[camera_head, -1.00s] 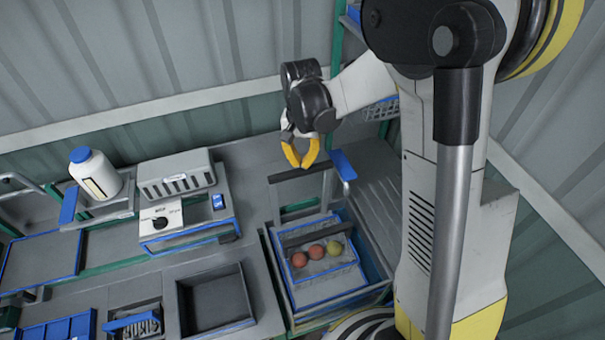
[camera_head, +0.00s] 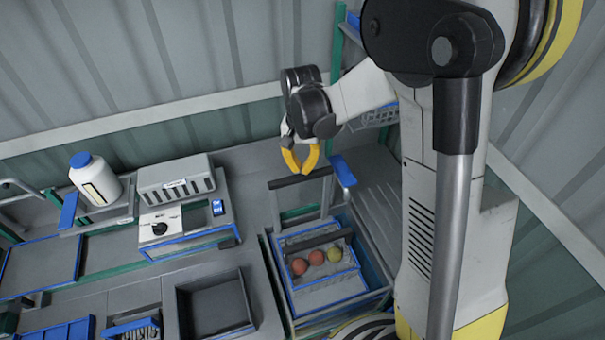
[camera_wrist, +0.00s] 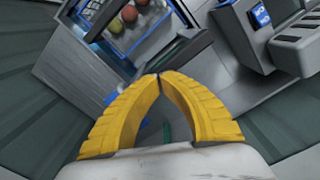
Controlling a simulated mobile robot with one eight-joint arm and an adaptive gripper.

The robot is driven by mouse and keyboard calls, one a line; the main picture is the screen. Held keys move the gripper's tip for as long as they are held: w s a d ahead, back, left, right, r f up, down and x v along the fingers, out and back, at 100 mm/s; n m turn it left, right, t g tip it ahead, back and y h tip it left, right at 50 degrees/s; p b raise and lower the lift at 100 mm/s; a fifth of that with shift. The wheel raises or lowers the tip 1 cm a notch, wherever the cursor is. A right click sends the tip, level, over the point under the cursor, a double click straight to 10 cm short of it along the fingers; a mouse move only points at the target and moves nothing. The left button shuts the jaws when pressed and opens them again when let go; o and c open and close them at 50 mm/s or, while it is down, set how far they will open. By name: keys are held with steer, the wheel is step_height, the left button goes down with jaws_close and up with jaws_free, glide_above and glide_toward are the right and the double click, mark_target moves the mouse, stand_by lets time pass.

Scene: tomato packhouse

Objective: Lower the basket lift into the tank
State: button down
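The basket lift has a blue handle (camera_head: 343,170) at its upper right and a dark crossbar (camera_head: 302,178). Its blue-edged basket (camera_head: 330,298) holds a red, an orange-red and a yellowish tomato and sits within the upper part of the grey tank (camera_head: 378,287). Water level is not clear. My gripper (camera_head: 300,172) is above the crossbar, left of the handle. In the wrist view its yellow fingertips (camera_wrist: 158,76) meet with nothing visible between them. The crossbar (camera_wrist: 185,55) shows just beyond the tips; contact cannot be told.
Left of the tank are an empty dark tray (camera_head: 215,305), a control box (camera_head: 160,225) with a dial and blue switch, and a white bottle (camera_head: 95,178) with a blue cap. A wire basket (camera_head: 380,116) hangs on a rack behind my arm. The wall is close behind.

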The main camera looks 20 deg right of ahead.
mark_target(302, 177)
stand_by(0.3)
step_height(302, 177, down, 20)
steer(key=b, duration=1.8)
step_height(302, 177, up, 16)
steer(key=p, duration=1.1)
steer(key=shift+r, duration=0.1)
steer(key=shift+s+b, duration=0.1)
steer(key=shift+b, duration=0.25)
steer(key=shift+s+b, duration=0.3)
steer(key=shift+b, duration=0.25)
steer(key=s+f+n+t+b, duration=0.2)
steer(key=s+b, duration=0.3)
steer(key=s+f+n+t+b, duration=0.2)
steer(key=s+b, duration=0.4)
steer(key=s+f+n+t+b, duration=0.2)
steer(key=s+f+t+b, duration=0.1)
steer(key=s+b, duration=0.3)
